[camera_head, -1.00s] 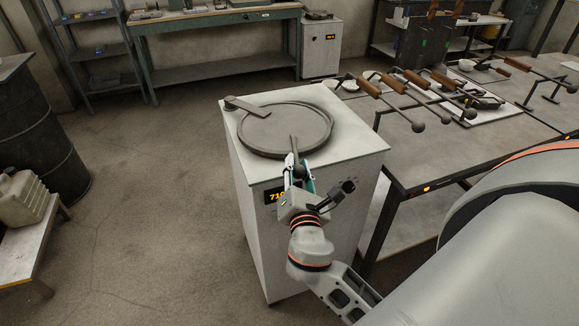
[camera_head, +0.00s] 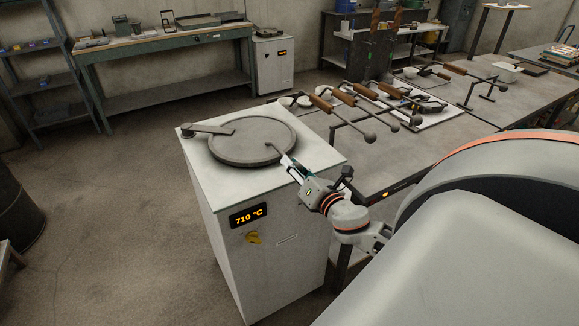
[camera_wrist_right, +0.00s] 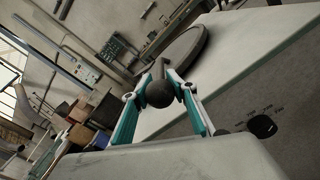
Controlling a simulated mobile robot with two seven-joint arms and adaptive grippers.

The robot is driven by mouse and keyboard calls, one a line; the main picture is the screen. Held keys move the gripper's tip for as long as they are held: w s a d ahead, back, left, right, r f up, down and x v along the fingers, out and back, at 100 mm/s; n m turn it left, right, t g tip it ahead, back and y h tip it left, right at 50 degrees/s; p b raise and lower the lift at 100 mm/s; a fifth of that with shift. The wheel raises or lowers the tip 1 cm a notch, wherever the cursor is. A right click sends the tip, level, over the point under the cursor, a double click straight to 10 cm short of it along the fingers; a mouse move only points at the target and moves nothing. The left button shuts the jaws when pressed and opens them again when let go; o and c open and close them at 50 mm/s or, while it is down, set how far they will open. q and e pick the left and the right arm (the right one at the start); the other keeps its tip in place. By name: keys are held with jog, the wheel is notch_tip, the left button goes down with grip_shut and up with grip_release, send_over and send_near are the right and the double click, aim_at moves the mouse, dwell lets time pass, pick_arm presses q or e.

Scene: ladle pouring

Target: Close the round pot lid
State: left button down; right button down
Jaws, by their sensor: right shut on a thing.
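The round grey pot lid (camera_head: 240,150) lies flat on the white-topped furnace (camera_head: 240,190); no opening shows beside it. A flat arm (camera_head: 209,129) reaches from a pivot at the top's left corner to the lid. A dark handle (camera_head: 273,149) sticks out from the lid's right front. My right gripper (camera_head: 288,163) is at the furnace's right edge, shut on the handle. In the right wrist view, the handle's round knob (camera_wrist_right: 159,94) sits between the two teal-sided fingers, with the lid (camera_wrist_right: 185,48) beyond. My left gripper is not in view.
A table (camera_head: 375,158) with several wooden-handled ladles (camera_head: 343,97) stands right of the furnace. A long workbench (camera_head: 165,40) is at the back left. The furnace display (camera_head: 248,215) reads 710 °C.

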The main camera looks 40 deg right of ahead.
jog(key=shift+d, duration=0.4)
jog(key=c, duration=1.7)
grip_release()
jog(key=shift+d, duration=0.1)
jog(key=shift+d+f, duration=0.1)
jog(key=shift+s+a, duration=0.1)
jog(key=shift+a, duration=0.1)
jog(key=v, duration=1.2)
